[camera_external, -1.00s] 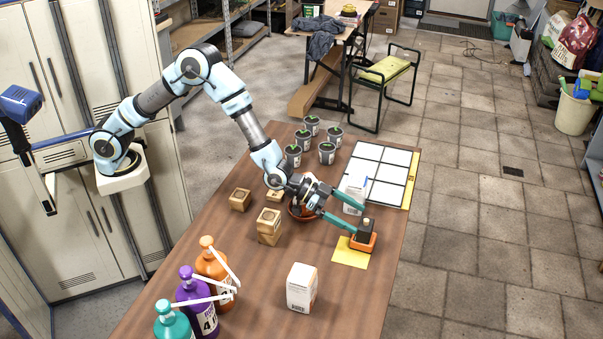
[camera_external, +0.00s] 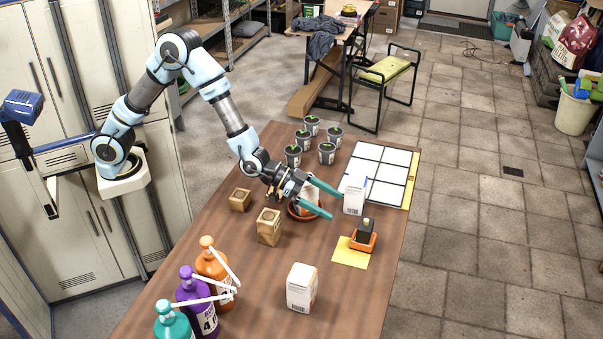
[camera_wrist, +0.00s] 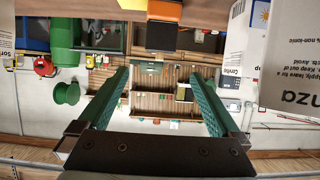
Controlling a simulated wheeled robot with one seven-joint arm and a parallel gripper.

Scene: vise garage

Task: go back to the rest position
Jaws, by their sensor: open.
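My gripper (camera_external: 322,200) is open and empty, with its two teal fingers spread apart above the table (camera_external: 345,290). It hangs over the area of the brown bowl (camera_external: 303,214), and my wrist partly hides the bowl and what is in it. In the wrist view the fingers (camera_wrist: 163,98) are wide apart with nothing between them.
A white box (camera_external: 354,194) stands just right of the fingers. Another white box (camera_external: 301,287) is at the front. Wooden blocks (camera_external: 269,227) stand left of the gripper, bottles (camera_external: 213,270) at front left, potted plants (camera_external: 327,153) and a white grid panel (camera_external: 379,175) at the back.

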